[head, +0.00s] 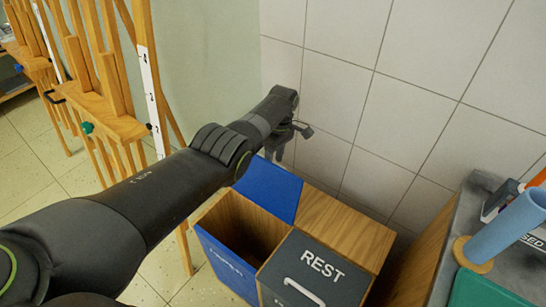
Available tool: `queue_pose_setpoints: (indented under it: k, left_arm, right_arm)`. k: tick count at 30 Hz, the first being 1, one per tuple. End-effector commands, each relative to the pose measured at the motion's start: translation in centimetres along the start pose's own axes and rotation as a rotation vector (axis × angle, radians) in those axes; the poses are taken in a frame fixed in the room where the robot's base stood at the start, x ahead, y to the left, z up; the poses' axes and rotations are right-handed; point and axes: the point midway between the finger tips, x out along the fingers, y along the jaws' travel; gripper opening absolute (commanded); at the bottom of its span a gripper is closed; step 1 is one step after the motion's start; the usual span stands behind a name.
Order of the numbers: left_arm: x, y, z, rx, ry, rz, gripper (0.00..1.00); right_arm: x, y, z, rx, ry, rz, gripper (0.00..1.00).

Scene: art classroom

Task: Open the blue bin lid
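The blue bin (222,266) stands in a wooden cabinet, with lettering on its front. Its blue lid (270,190) is raised and leans back, so the wood-coloured inside of the bin shows. My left arm reaches across from the left, over the bin. My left gripper (290,139) is beyond the lid's upper edge, close to the tiled wall. Its fingers are small, dark and partly hidden, so I cannot tell their opening or whether they touch the lid. My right gripper is not in view.
A dark grey lid marked REST (318,272) with a white handle is shut beside the blue bin. Wooden easels (105,100) stand at the left. A grey counter (525,262) with a blue cylinder (508,226) is at the right. The tiled wall (400,110) closes off the back.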

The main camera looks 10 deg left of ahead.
Motion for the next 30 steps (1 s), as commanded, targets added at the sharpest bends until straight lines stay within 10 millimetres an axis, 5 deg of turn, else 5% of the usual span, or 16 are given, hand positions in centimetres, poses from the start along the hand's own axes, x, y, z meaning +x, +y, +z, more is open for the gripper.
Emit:
queue_pose_setpoints:
  k: [16, 30]
  left_arm:
    - [-1.6, 0.5, -0.3, 0.0, 0.01, 0.024, 0.33]
    - [-11.7, 0.2, -0.1, 0.001, 0.006, 0.016, 0.33]
  right_arm:
    - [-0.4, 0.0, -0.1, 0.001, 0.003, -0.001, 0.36]
    - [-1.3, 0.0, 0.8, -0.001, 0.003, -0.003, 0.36]
